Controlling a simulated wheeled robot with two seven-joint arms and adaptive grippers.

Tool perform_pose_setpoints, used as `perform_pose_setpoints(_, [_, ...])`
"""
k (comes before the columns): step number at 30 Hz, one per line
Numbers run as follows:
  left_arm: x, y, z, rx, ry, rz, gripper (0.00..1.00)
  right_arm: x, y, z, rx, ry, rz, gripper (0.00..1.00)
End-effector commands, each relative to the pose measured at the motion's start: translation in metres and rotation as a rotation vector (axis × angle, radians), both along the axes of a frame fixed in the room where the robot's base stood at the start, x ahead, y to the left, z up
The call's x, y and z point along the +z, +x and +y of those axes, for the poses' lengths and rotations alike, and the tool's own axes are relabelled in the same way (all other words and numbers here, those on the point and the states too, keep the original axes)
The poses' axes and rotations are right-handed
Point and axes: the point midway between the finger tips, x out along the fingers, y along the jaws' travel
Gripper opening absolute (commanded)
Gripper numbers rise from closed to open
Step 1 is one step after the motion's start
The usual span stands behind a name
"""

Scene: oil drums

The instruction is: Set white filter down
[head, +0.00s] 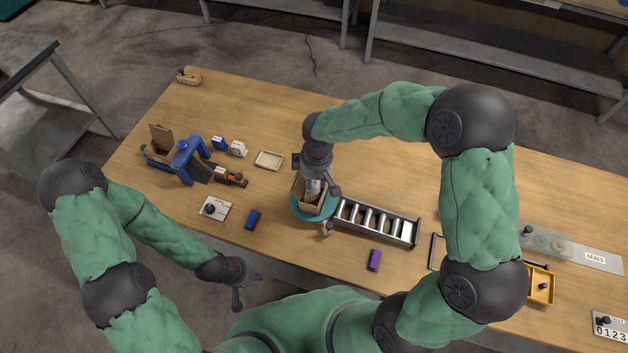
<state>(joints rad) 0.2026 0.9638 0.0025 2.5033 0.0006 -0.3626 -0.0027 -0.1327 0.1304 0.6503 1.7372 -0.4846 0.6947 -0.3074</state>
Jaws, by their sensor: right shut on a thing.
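My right gripper (315,183) points down over an open brown cardboard box (300,201) and is shut on a small pale thing, which looks like the white filter (313,187). The gripper covers much of it, and I cannot tell whether it touches the box's bottom. The box stands on a round teal turntable (300,214). My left gripper (245,288) is empty, with its fingers spread, off the table's front edge.
A metal roller rack (376,221) adjoins the turntable on the right. A blue fixture (187,160), a white block (238,149), a shallow tray (269,160) and a blue block (253,219) lie to the left. A purple block (374,260) lies in front.

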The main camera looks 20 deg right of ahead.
Motion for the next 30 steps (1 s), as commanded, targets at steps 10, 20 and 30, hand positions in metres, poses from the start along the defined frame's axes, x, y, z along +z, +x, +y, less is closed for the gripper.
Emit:
perform_pose_setpoints(10, [-0.004,0.0,0.0,0.0,0.0,0.0,0.0,-0.004,0.0,0.0,0.0,0.0,-0.001,0.05])
perform_pose_setpoints(20, [-0.009,0.0,0.0,0.0,0.0,0.0,0.0,-0.011,0.0,0.0,0.0,0.0,-0.001,0.05])
perform_pose_setpoints(30, [-0.008,0.0,0.0,0.0,0.0,0.0,0.0,-0.011,0.0,0.0,0.0,0.0,-0.001,0.49])
